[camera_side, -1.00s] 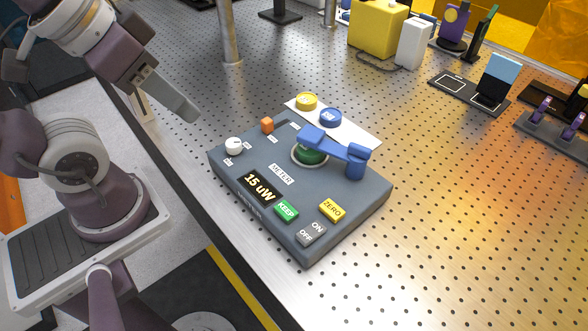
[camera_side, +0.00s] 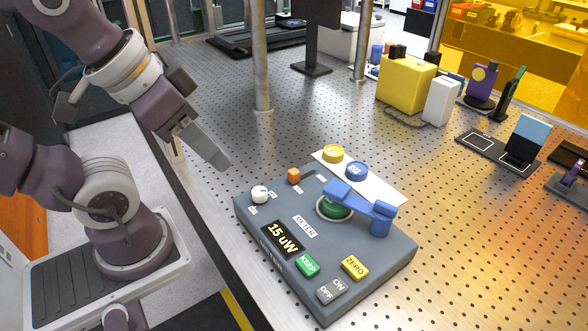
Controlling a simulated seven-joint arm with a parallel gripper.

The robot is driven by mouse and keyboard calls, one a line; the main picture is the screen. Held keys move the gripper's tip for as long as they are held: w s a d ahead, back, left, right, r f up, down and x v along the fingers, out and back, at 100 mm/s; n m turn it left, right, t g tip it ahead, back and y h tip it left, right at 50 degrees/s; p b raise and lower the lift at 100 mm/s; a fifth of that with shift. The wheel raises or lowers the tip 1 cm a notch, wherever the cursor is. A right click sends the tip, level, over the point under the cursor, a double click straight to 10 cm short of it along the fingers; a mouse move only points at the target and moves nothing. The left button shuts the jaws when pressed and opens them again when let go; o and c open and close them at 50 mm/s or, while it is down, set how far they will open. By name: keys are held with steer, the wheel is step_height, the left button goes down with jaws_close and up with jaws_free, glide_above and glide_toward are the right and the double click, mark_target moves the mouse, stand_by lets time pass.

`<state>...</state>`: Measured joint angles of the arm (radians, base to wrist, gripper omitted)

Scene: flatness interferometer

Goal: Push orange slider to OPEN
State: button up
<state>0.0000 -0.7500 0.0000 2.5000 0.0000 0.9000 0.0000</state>
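The orange slider (camera_side: 294,176) is a small orange block near the back left edge of the grey meter box (camera_side: 285,222). Small labels lie beside it, too small to read. My gripper (camera_side: 212,156) hangs in the air to the left of the slider and above the box, apart from it. Its fingers show as one grey bar from this side, so I cannot tell whether they are open or shut. Nothing shows held in it.
The box carries a white knob (camera_side: 260,194), a display (camera_side: 283,239) reading 15 uW, a green KEEP button (camera_side: 307,264), a yellow ZERO button (camera_side: 355,267), and a blue lever (camera_side: 360,204) over a green dome. Yellow (camera_side: 333,153) and blue (camera_side: 357,171) discs lie behind on a white sheet.

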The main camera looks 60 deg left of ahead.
steer(key=g, duration=0.6)
glide_above(294, 171)
step_height(294, 171, down, 7)
steer(key=shift+s+r, duration=0.1)
steer(key=shift+r, duration=0.05)
step_height(294, 171, down, 8)
steer(key=shift+r, duration=0.25)
steer(key=shift+c, duration=0.2)
jaws_close()
steer(key=shift+r, duration=0.1)
